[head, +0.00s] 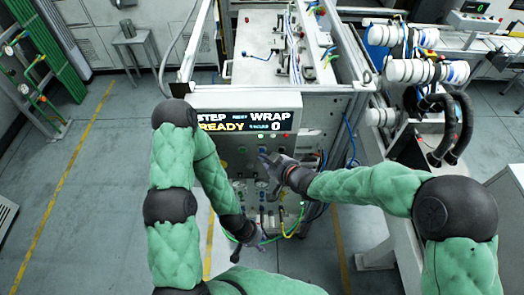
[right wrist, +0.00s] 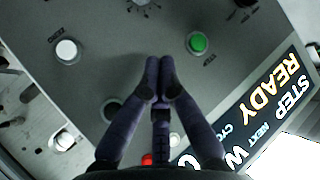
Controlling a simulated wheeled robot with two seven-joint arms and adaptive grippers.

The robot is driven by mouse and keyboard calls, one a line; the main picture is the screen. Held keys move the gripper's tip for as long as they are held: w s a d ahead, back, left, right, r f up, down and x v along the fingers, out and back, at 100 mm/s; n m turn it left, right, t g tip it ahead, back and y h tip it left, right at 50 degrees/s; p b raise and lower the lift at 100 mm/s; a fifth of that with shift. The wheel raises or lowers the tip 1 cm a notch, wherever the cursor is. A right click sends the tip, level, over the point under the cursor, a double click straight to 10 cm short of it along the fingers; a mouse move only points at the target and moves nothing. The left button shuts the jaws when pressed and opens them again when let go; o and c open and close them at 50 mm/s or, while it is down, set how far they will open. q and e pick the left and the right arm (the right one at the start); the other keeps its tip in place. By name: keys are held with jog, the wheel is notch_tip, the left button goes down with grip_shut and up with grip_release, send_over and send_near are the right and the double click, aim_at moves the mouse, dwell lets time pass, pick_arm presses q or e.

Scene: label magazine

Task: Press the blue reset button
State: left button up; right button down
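The control panel (right wrist: 100,25) fills most of the right wrist view. No button there shows a clear blue face. A dark round control (right wrist: 112,108) is partly covered by a finger of my right gripper (right wrist: 159,75), so its colour is unclear. The right gripper's fingers are together with nothing between them, over the panel between a white and a green button. In the head view the right gripper (head: 267,158) is at the panel below the display; contact cannot be told. My left gripper (head: 250,238) hangs low before the cabinet, near the hoses; its fingers are unclear.
The display (head: 245,122) reads STEP READY, NEXT WRAP and 0. A white button (right wrist: 67,50), green button (right wrist: 198,42), red button (right wrist: 147,160) and pale switch (right wrist: 64,140) surround the right gripper. A green hose (head: 297,222) loops below the panel. Floor at left is open.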

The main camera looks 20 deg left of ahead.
jog(key=shift+s, duration=0.1)
pick_arm(q)
jog(key=shift+f+b, duration=0.35)
pick_arm(e)
jog(key=shift+s+d, duration=0.25)
jog(key=shift+s, duration=0.55)
jog(key=shift+s+d, duration=0.2)
jog(key=shift+s, duration=0.65)
jog(key=shift+s+d, duration=0.25)
jog(key=shift+s, duration=0.55)
